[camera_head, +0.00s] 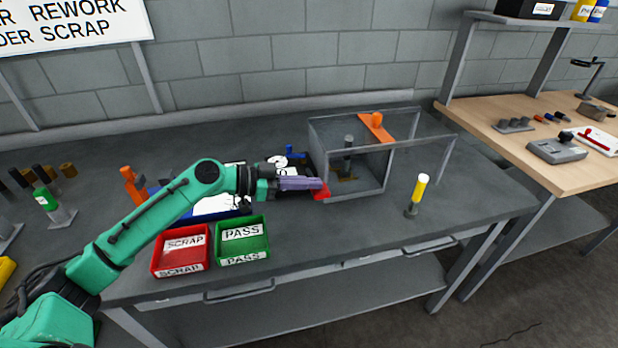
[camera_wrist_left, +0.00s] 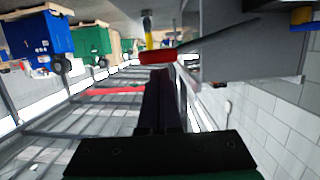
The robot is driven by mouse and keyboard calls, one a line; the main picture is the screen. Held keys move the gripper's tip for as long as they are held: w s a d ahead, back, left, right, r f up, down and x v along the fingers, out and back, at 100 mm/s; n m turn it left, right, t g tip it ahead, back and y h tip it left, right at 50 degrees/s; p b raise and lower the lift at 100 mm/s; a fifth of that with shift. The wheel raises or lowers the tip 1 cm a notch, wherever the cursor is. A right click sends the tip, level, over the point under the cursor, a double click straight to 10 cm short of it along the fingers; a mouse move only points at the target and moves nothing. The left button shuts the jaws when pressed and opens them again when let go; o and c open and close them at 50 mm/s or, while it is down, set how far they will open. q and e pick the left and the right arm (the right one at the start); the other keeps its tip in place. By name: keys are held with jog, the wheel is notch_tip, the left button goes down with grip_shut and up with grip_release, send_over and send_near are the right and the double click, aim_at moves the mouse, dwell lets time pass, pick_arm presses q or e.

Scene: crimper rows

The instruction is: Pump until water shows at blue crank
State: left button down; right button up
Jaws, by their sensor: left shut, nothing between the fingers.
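My left gripper (camera_head: 314,184) has purple fingers, shut with nothing between them, at the near left corner of a clear grey-framed box (camera_head: 355,192). A red piece (camera_head: 321,191) is right at the fingertips; whether they touch it I cannot tell. The left wrist view shows the fingers (camera_wrist_left: 168,88) pointing toward a red piece (camera_wrist_left: 158,57). A small blue part (camera_head: 290,151), possibly the blue crank, stands behind the gripper. A dark upright post (camera_head: 348,145) stands inside the box. I see no water. My right gripper is not in view.
Red SCRAP (camera_head: 180,268) and green PASS (camera_head: 243,255) bins sit at the front. The bench right of the box is mostly clear.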

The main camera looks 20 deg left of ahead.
pick_arm(q)
jog(key=shift+d+f, duration=0.1)
jog(key=shift+s+f+m+b, duration=0.25)
jog(key=shift+f+b, duration=0.35)
jog(key=shift+b, duration=0.6)
jog(key=f+m+b, duration=0.1)
jog(key=b, duration=0.2)
jog(key=f+m+t+b, duration=0.1)
jog(key=f+b, duration=0.1)
jog(key=b, duration=0.1)
jog(key=f+m+b, duration=0.1)
jog(key=f+b, duration=0.1)
jog(key=b, duration=0.1)
jog(key=shift+s+d+y+b, duration=0.3)
jog(key=shift+s+d, duration=0.05)
jog(key=shift+s, duration=0.05)
jog(key=shift+f+b, duration=0.5)
jog(key=shift+b, duration=0.3)
